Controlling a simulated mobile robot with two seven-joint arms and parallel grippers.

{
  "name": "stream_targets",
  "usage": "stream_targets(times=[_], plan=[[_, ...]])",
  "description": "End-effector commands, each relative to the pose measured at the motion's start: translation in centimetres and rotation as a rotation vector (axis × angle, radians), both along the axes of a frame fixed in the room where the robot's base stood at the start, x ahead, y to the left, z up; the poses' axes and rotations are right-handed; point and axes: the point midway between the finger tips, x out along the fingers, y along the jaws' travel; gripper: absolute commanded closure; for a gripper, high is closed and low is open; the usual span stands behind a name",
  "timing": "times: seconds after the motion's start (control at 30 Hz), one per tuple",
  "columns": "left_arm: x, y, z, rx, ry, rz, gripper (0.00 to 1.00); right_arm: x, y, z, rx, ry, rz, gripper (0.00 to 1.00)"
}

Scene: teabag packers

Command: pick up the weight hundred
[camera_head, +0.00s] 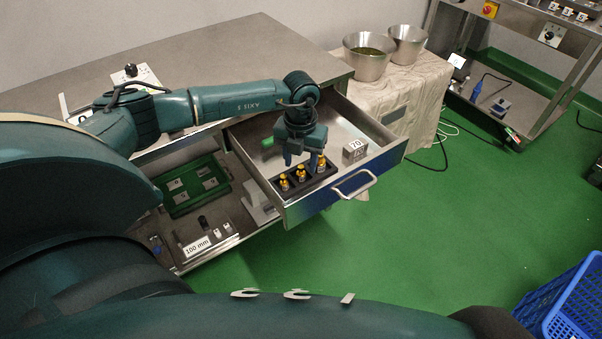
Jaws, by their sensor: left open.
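Several small weights with yellow-orange tops stand in a black holder (306,182) in the open drawer: a left one (284,183), a middle one (301,173) and a right one (321,165). Their markings are too small to read, so I cannot tell which is the hundred. My left gripper (304,160) is open and points down over the holder. Its fingers are close to the right weight; I cannot tell whether they touch it or stand around it. My right gripper is not in view.
The drawer (345,201) also holds a block marked 70 (355,149) and a small green object (267,142). The drawer walls surround the holder. A green tray (196,187) and a "100 mm" block (198,246) are below left. Metal buckets (366,62) stand behind.

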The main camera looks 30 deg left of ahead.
Motion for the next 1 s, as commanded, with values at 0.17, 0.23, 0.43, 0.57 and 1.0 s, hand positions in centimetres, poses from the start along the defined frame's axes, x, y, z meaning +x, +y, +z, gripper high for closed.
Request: stream_targets(times=[0.17, 0.23, 0.43, 0.57, 1.0], plan=[[0.0, 0.0, -2.3, -0.001, 0.0, -0.001, 0.53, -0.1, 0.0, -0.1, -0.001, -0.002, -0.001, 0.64], [0.1, 0.0, -2.6, -0.001, -0.001, -0.001, 0.53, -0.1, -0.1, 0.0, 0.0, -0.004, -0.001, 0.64], [0.1, 0.0, -2.6, -0.001, -0.002, -0.002, 0.53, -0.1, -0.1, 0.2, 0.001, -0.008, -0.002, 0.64], [0.1, 0.0, -2.6, -0.001, -0.002, -0.002, 0.63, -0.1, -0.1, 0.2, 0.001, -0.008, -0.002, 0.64], [0.1, 0.0, -2.6, -0.001, -0.002, -0.001, 0.99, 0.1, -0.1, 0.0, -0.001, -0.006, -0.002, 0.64]])
